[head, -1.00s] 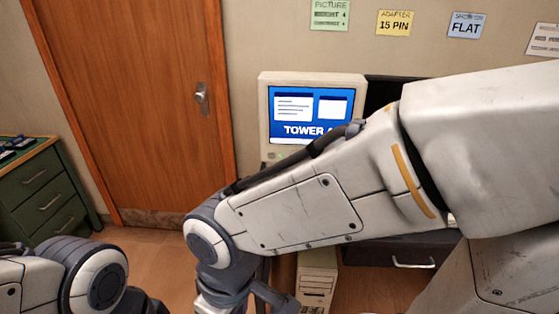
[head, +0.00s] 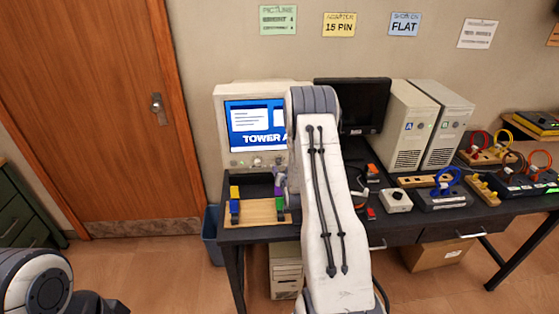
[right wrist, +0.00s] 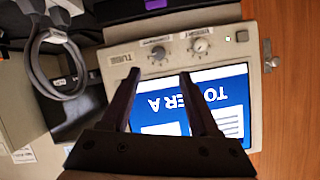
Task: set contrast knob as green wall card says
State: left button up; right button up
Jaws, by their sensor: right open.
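The green wall card (head: 278,19) hangs above the monitor; its lower lines look like BRIGHT 4 and CONTRAST 4, in small, blurred print. The beige monitor (head: 222,130) shows a blue TOWER A screen. Two round knobs sit in its lower bezel. In the right wrist view, upside down, they are a left knob (right wrist: 157,53) and a right knob (right wrist: 201,46). Their labels are too small to read surely. My right gripper (right wrist: 158,77) is open and empty, its fingers in front of the screen beside the left knob. My forearm hides it in the head view. My left gripper is out of view.
A wooden block stand (head: 252,211) with coloured pieces sits before the monitor. A dark screen (head: 366,103), two towers (head: 404,125) (head: 448,125), a white box (head: 396,201) and cables crowd the desk rightward. A blue bin (head: 211,238) stands left of the desk.

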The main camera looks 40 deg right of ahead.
aim_at(279, 163)
jog(key=p+x, duration=0.2)
jog(key=x, duration=0.8)
jog(key=shift+w+d+p, duration=0.1)
jog(key=shift+d+p, duration=0.05)
jog(key=shift+p, duration=0.15)
jog(key=shift+f, duration=0.1)
grip_shut()
